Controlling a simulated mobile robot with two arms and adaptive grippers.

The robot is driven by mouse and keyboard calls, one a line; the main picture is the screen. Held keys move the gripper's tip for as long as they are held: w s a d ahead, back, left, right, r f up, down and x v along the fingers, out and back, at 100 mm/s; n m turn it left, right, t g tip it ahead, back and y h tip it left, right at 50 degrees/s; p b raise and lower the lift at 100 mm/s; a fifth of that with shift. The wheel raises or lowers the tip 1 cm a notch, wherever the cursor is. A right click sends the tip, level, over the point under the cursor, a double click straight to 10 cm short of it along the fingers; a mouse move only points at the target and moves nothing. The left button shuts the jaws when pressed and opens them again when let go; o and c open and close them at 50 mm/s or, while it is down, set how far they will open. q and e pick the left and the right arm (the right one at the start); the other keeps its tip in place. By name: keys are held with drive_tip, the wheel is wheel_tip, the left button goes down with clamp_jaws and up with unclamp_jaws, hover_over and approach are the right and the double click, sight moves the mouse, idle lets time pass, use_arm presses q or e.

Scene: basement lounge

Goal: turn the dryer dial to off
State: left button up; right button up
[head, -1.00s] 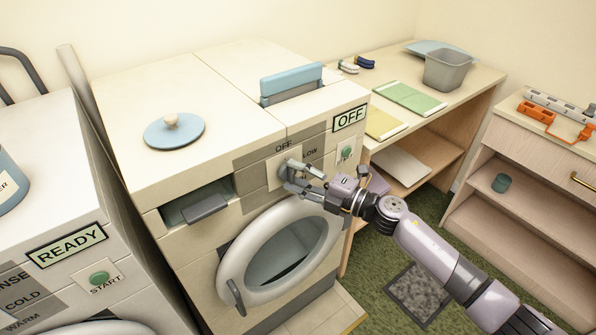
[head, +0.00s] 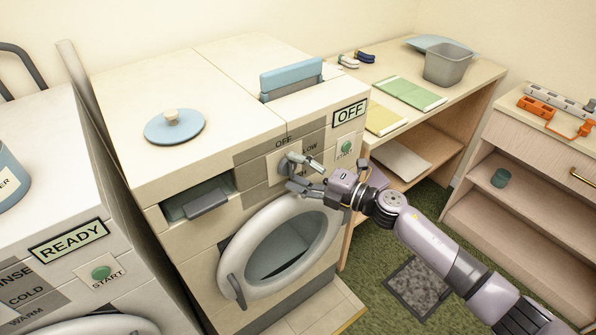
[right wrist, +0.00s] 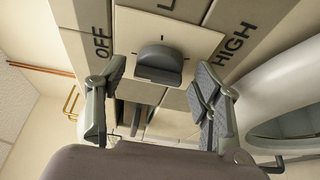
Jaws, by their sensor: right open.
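The dryer (head: 110,130) is the white machine in the middle, and its display sign (head: 350,113) reads OFF. Its grey dial (head: 284,165) sits on a pale plate on the front panel, partly behind my fingers. In the right wrist view the dial (right wrist: 158,60) is a half-round knob, with OFF to its left, HIGH to its right and part of another label above. I cannot tell for sure which mark it points at. My right gripper (head: 304,173) is open in front of the dial, fingers spread on either side and seemingly not touching it. My left gripper is not in view.
The round dryer door (head: 232,262) is below the dial, and a green START button (head: 347,147) is to its right. A washer showing READY (head: 68,243) stands at the left. A wooden table (head: 480,80) stands to the right.

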drive_tip(key=v, duration=1.2)
drive_tip(key=shift+w+d, duration=0.1)
